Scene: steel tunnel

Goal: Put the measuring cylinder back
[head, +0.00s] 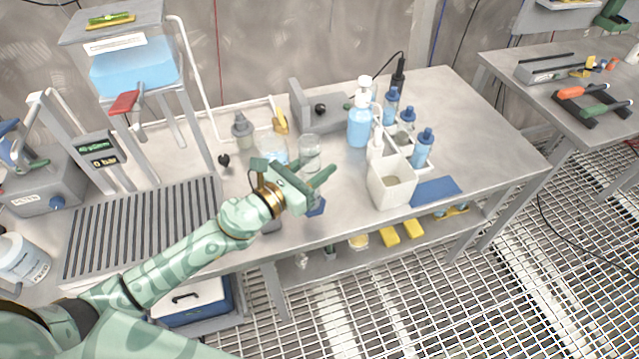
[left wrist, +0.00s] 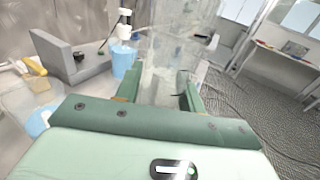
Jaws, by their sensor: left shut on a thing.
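My left gripper (head: 318,182) is shut on a clear measuring cylinder (head: 309,150), near the front of the grey bench (head: 345,200). The cylinder stands roughly upright, with its top showing behind the gripper and its blue foot (head: 316,207) below. The fingers and palm hide its middle. In the left wrist view the clear cylinder (left wrist: 163,62) rises between the fingers. I cannot tell whether the foot touches the bench. My right gripper is not in view.
A glass beaker (head: 272,148) stands just left of the cylinder. To the right are a white box (head: 391,186), a pump bottle (head: 360,126), blue-capped bottles (head: 423,150) and a blue mat (head: 437,191). A slatted rack (head: 140,225) is at left. The bench's right end is clear.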

